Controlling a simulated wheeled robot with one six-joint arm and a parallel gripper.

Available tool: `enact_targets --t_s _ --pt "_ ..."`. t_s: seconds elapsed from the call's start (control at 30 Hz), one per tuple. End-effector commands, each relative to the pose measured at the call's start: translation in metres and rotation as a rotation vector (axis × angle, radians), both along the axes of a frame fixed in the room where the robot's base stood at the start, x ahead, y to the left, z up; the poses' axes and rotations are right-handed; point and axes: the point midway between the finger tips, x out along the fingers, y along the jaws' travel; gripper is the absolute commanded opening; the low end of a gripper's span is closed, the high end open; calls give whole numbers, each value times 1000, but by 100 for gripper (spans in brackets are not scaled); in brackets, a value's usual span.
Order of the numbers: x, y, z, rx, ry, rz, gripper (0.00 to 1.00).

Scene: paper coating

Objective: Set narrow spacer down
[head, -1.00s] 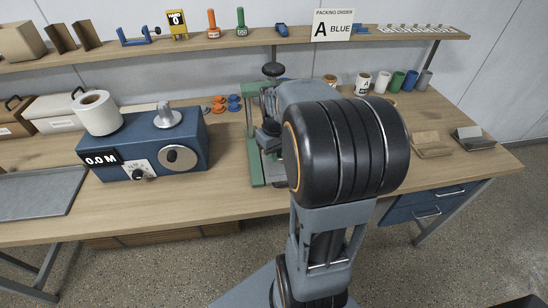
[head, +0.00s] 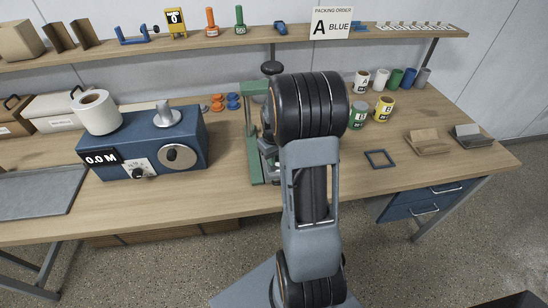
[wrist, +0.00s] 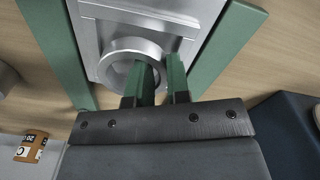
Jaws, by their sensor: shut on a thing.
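In the wrist view a silver ring (wrist: 105,65), which appears to be the narrow spacer, is at a bright metal plate (wrist: 88,30) between green frame bars. My gripper (wrist: 162,72) has one finger inside the ring and one outside, shut on its wall. I cannot tell whether the ring touches the plate. In the head view, the green-framed press (head: 252,140) stands on the bench, partly behind my arm. My gripper and the ring are hidden there.
A blue machine reading 0.0 M (head: 190,140) stands left of the press. To the right are a yellow cup (head: 383,108), a green cup (head: 358,116), a blue square frame (head: 380,159) and small card stands (head: 428,143). The front bench strip is clear.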

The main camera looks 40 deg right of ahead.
Motion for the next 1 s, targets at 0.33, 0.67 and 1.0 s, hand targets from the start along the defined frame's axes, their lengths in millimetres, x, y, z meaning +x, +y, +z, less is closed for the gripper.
enact_targets --t_s 0.33,0.67,1.0 --pt "0 0 -4 -1 -1 0 0" --pt "0 0 -13 0 -1 0 0" --pt "-1 2 -14 3 4 1 41"
